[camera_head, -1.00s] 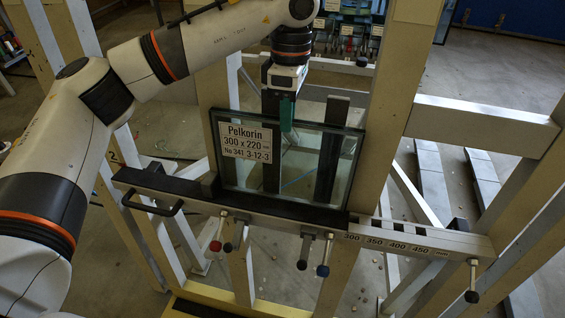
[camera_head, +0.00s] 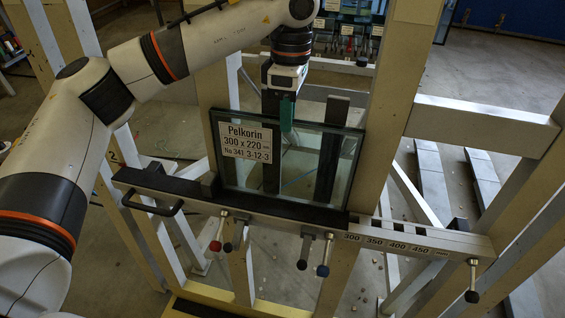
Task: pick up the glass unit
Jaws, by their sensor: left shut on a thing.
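The glass unit (camera_head: 312,165) is a clear pane with dark edges and a white label reading "Pelkorin 300 x 220". It stands on the black ledge of the frame's crossbar (camera_head: 300,215), leaning against dark upright bars. My right gripper is out of view.
The crossbar carries a black handle (camera_head: 152,207), several hanging knobs and a scale marked 300 to 450. Cream frame posts (camera_head: 392,100) stand beside the unit, and a side beam (camera_head: 480,125) juts out at right. More glass and labels stand in a rack (camera_head: 350,30) behind.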

